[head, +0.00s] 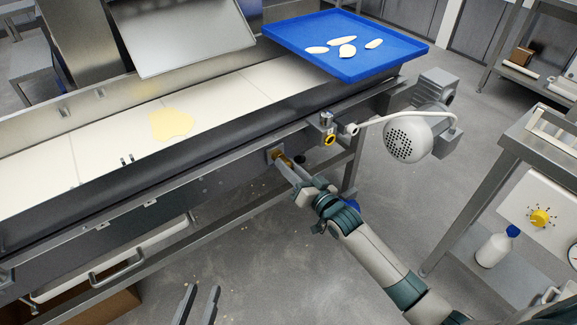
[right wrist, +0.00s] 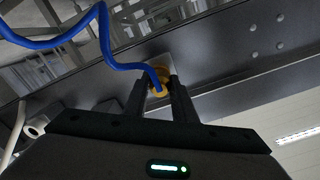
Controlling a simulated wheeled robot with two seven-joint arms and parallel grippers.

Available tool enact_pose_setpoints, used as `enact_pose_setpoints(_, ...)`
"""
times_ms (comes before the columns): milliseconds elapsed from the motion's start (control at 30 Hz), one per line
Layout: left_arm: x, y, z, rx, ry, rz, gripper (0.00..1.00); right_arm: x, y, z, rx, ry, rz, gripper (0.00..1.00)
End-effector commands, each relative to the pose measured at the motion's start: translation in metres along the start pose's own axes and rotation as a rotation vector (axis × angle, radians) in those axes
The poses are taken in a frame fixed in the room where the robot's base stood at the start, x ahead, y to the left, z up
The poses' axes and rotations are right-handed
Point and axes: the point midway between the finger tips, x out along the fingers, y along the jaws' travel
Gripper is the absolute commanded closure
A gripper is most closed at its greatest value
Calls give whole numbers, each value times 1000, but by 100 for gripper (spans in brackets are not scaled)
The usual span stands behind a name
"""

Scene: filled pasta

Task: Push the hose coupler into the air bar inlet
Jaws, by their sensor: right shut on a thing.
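My right gripper (head: 284,165) is shut on the hose coupler (right wrist: 160,88), a yellow-orange fitting on the blue hose (right wrist: 104,35). The coupler is at the side rail of the conveyor, up against a small square plate (head: 273,154) where the air bar inlet appears to be. The fingers and coupler hide the inlet itself, so I cannot tell how deep the coupler sits. In the right wrist view the hose loops up and left from the coupler. My left gripper (head: 203,290) shows at the bottom of the head view, its two fingers apart and empty.
The conveyor belt (head: 105,125) carries a flat piece of dough (head: 171,125). A blue tray (head: 385,66) with several pasta pieces stands at its far end. A steel bench stands at right.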

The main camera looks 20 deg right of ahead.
Motion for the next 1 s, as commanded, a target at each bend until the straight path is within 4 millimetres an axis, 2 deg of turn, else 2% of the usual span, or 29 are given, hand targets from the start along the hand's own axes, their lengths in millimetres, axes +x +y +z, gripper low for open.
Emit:
enact_pose_setpoints(300, 0, 0, 0, 0, 0, 0, 69, 1, 0, -2, 0, 3, -1, 99)
enact_pose_setpoints(333, 0, 0, 0, 0, 0, 0, 69, 1, 0, -2, 0, 3, -1, 69)
enact_pose_setpoints(400, 0, 0, 0, 0, 0, 0, 69, 1, 0, -2, 0, 3, -1, 54)
enact_pose_setpoints(600, 0, 0, 0, 0, 0, 0, 69, 1, 0, -1, 0, 2, -1, 54)
enact_pose_setpoints(667, 0, 0, 0, 0, 0, 0, 69, 0, 0, -1, 0, 1, 0, 45)
enact_pose_setpoints(1000, 0, 0, 0, 0, 0, 0, 69, 0, 0, 0, 0, 1, 0, 45)
